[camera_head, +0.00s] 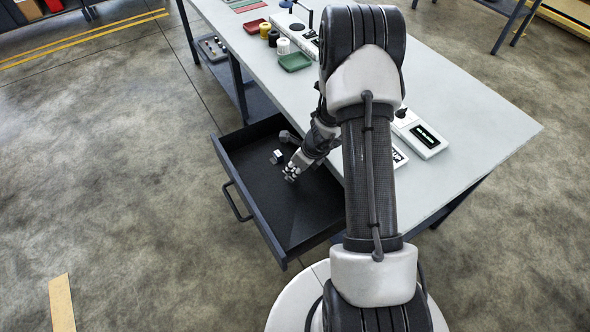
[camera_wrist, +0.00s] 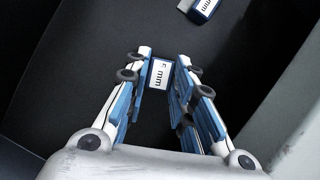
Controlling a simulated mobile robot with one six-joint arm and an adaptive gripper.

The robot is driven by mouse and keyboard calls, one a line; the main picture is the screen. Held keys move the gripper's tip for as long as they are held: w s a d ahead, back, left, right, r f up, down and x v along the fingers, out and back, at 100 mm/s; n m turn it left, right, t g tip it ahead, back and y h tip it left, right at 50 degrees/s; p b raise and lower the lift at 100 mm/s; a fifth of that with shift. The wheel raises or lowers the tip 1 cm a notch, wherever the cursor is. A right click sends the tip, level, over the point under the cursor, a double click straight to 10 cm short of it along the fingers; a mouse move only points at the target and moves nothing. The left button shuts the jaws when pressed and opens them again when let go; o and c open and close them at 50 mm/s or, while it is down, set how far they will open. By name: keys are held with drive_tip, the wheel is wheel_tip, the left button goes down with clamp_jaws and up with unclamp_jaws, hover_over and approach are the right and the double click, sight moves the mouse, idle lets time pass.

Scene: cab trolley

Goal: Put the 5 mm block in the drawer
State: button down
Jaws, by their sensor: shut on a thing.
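The drawer (camera_head: 246,204) under the table is pulled open, with a dark floor. My gripper (camera_head: 291,174) is over the drawer's inside. In the wrist view my gripper (camera_wrist: 160,88) is shut on a small block (camera_wrist: 160,73) with a white label between the fingertips. The label ends in "mm"; its first character is hard to read. I cannot tell whether the block touches the drawer floor. A second labelled block (camera_head: 277,156) lies in the drawer; it shows at the top of the wrist view (camera_wrist: 204,9), its label partly cut off.
The table (camera_head: 470,125) stands beside the drawer. On it are a green tray (camera_head: 295,62), a red tray (camera_head: 256,26), several spools (camera_head: 273,38) and a device with a lit display (camera_head: 424,136). The drawer handle (camera_head: 236,203) sticks out at the left. Drawer floor around the blocks is clear.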

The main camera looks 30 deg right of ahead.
drive_tip(key=shift+f+b, duration=0.4)
drive_tip(key=shift+b, duration=0.1)
drive_tip(key=shift+f, duration=0.15)
drive_tip(key=c, duration=1.4)
unclamp_jaws()
drive_tip(key=shift+o, duration=0.2)
